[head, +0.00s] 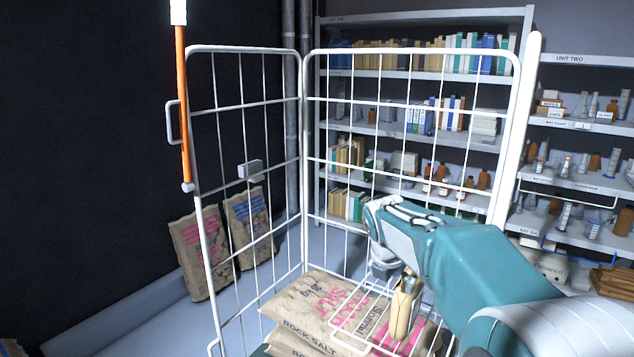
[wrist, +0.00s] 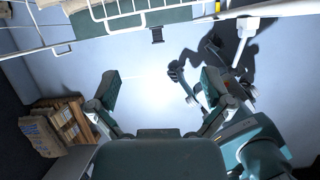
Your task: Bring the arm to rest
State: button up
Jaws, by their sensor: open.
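My teal arm (head: 480,265) reaches in from the lower right of the head view, with its bent wrist end in front of the wire roll cage (head: 301,130). The fingers are hard to make out there. A tan, bottle-like object (head: 403,308) shows just below the wrist end in the head view, over the salt sacks. I cannot tell whether it touches my arm.
Rock salt sacks (head: 312,310) lie stacked in the cage. More sacks (head: 203,252) lean by the dark wall. Shelves with books (head: 420,75) and bottles stand behind.

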jog(key=s+r+m+y, duration=0.1)
jog(key=s+r+m, duration=0.3)
jog(key=s+m, duration=1.2)
jog(key=s+f+m+t+y, duration=0.1)
jog(key=s+f+m, duration=0.3)
jog(key=s+m, duration=0.8)
jog(key=s, duration=0.3)
jog(key=shift+s+t, duration=0.2)
jog(key=shift+t, duration=0.2)
jog(key=shift+d, duration=0.1)
jog(key=shift+c, duration=0.3)
